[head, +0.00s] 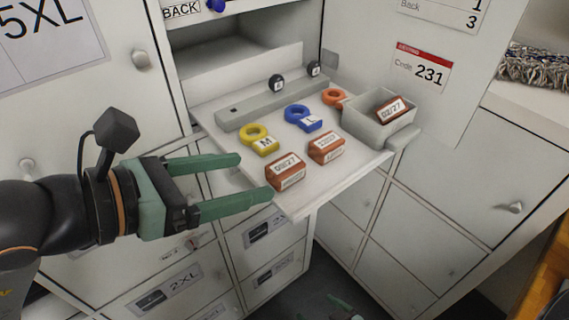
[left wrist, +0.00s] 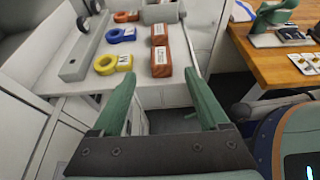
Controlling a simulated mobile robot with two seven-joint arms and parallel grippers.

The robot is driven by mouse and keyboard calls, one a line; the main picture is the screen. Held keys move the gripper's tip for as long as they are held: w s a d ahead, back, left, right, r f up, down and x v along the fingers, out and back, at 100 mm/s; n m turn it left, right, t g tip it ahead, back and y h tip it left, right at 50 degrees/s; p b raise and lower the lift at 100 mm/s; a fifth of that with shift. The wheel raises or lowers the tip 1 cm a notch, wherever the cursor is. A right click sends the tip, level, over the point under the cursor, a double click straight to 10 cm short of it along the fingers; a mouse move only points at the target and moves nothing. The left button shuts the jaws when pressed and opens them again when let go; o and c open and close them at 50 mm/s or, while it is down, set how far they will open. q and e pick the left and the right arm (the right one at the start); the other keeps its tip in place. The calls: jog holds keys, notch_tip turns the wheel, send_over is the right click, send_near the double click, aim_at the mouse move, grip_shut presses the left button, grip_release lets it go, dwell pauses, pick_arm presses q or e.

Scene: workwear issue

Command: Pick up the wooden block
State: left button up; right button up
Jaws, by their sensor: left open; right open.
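A reddish wooden block (head: 285,172) with a white date label lies near the front edge of the pulled-out shelf (head: 235,152). A similar block (head: 326,148) lies behind it, and another (head: 391,110) rests in the grey bin (head: 365,128). My left gripper (head: 255,177) is open and empty, its fingertips just short of the nearest block. In the left wrist view the nearest block (left wrist: 162,66) shows just beyond and between the fingertips (left wrist: 160,80). My right gripper (head: 342,304) shows only partly at the bottom of the head view, away from the blocks.
A yellow tag (head: 260,141), a blue tag (head: 303,118) and an orange tag (head: 334,96) lie left of and behind the blocks. A grey bar (head: 262,104) with two black round pieces crosses the shelf. Cabinet doors surround it. A wooden table (left wrist: 285,70) stands at right.

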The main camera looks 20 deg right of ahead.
aim_at(278, 168)
pick_arm(q)
jog(key=shift+x, duration=1)
jog(key=p+x, duration=0.1)
jog(key=x, duration=0.4)
jog(key=shift+d+r+p, duration=0.15)
jog(key=shift+r+p, duration=0.05)
jog(key=shift+p, duration=0.2)
jog(key=shift+d+f, duration=0.15)
jog(key=shift+d, duration=0.05)
jog(key=shift+c, duration=0.3)
grip_shut()
